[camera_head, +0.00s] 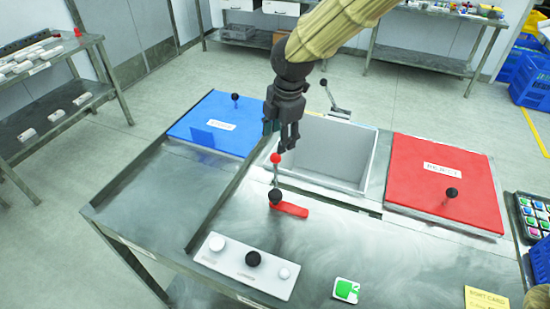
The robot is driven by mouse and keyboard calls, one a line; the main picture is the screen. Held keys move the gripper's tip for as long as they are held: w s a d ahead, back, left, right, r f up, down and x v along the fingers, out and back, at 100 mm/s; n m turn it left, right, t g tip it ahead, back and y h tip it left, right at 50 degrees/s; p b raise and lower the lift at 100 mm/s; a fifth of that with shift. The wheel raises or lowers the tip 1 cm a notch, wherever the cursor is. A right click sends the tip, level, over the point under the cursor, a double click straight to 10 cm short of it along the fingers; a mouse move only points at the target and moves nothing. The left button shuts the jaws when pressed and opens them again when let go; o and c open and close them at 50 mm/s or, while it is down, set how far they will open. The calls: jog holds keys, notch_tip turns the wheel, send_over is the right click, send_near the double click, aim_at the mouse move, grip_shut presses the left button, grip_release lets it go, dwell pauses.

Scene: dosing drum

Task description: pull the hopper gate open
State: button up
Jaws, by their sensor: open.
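My gripper (283,146) is dark and points down over the table, its fingers just above a red ball (276,158) on a short upright rod. I cannot tell whether they touch. Below the ball, a black knob (275,197) sits at one end of a flat red handle (291,209) on the metal top. Behind my gripper, a metal lever with a black ball (324,82) stands at the far edge of an open white bin (330,150). No part is labelled as the hopper gate, so I cannot tell which one it is. My gripper is open and holds nothing visible.
A blue lid (215,112) lies to the left and a red lid (437,170) marked REJECT to the right, each with a black knob. The left front metal top is bare.

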aim_at(276, 155)
jog(key=f, duration=0.3)
jog(key=w+f+p, duration=0.1)
jog(key=f, duration=0.2)
jog(key=a+f, duration=0.1)
jog(key=f, duration=0.2)
jog(key=shift+w+f+p, duration=0.3)
jog(key=shift+f+p, duration=0.05)
jog(key=shift+f, duration=0.05)
grip_shut()
